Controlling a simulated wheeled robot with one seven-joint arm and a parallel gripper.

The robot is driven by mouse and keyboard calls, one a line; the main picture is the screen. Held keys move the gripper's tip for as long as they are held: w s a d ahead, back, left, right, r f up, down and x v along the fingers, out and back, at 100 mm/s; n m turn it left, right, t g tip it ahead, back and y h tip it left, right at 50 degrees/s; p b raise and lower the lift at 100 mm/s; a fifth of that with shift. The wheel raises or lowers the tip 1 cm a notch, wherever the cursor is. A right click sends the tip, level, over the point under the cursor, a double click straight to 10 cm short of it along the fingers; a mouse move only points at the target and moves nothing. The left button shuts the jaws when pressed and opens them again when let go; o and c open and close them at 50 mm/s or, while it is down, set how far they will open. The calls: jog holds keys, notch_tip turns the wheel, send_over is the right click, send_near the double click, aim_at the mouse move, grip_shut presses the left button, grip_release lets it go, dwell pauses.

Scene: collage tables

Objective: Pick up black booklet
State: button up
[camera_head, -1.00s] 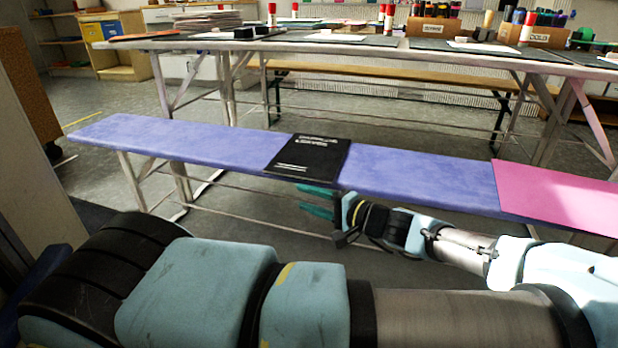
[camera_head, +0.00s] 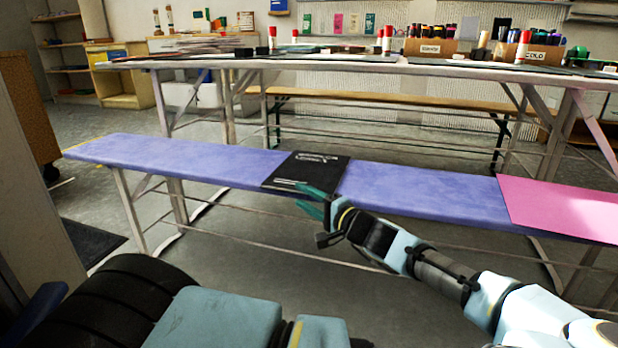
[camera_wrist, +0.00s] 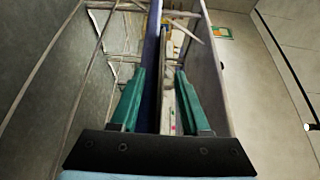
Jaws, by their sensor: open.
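The black booklet (camera_head: 305,172) lies flat on the blue bench (camera_head: 200,155), near the middle of its length, with its front edge at the bench's front edge. It has white print on its cover. My gripper (camera_head: 312,202) is at the front edge of the bench, by the booklet's front right part, its green fingers pointing left. In the wrist view the two green fingers (camera_wrist: 158,100) are apart with nothing clearly held between them. The bench edge (camera_wrist: 151,70) shows as a narrow blue strip between them. I cannot tell whether the fingers touch the booklet.
A pink sheet (camera_head: 565,207) lies on the bench to the right. Behind stands a long table (camera_head: 340,67) with boxes of pens, red-capped glue sticks and stacked paper. The bench top left of the booklet is clear.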

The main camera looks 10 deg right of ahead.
jog(key=shift+x, duration=0.8)
jog(key=shift+c, duration=0.3)
grip_shut()
dwell(0.5)
